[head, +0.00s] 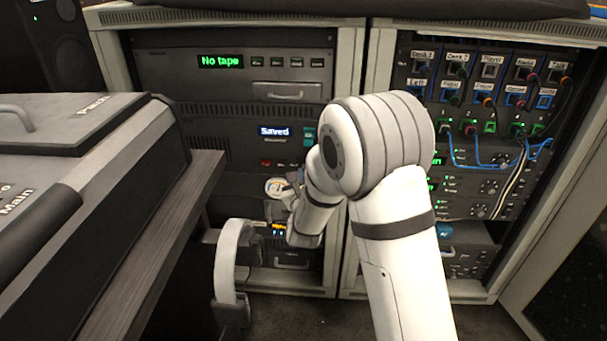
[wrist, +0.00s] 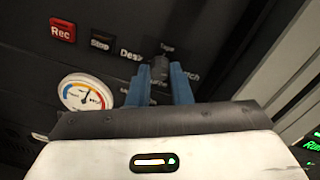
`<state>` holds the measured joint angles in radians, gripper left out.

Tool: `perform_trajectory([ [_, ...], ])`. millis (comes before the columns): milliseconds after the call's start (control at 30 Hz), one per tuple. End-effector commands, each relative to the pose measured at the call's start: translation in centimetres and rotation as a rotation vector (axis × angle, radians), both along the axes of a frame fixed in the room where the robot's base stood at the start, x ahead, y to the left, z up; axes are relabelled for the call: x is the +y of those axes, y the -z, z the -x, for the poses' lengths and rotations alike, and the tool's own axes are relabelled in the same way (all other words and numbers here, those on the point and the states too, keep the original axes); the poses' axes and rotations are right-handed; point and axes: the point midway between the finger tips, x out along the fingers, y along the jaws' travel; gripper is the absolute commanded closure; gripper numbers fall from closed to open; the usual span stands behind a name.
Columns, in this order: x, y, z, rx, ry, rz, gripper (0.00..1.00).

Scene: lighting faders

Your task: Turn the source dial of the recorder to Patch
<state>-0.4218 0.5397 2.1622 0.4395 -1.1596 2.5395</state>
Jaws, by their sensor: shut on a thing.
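The recorder (head: 225,150) is the dark rack unit with a lit "Saved" display, in the left rack in the head view. In the wrist view its source dial (wrist: 160,65) is a small dark knob between the blue fingers of my gripper (wrist: 168,82). My gripper is shut on the dial. A label above it seems to read "Tape", "Desk" stands to its left, and the end of "Patch" shows to its right, partly covered by a finger. Which label the dial points at cannot be told. In the head view my gripper (head: 290,193) is at the recorder's front and the dial is hidden.
A red Rec button (wrist: 62,30), a Stop button (wrist: 103,42) and a round gauge (wrist: 85,93) lie left of the dial. A headphone-like white band (head: 228,260) hangs by the desk (head: 165,235) at the left. The right rack (head: 475,55) holds a patch panel with cables.

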Motion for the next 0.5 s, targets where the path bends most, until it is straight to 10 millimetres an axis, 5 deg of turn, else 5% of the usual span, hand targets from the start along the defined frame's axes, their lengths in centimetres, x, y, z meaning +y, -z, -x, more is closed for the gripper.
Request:
perform_trajectory([
  [500, 0.01, 0.18, 0.03, -0.003, 0.001, -0.169, 1.00],
])
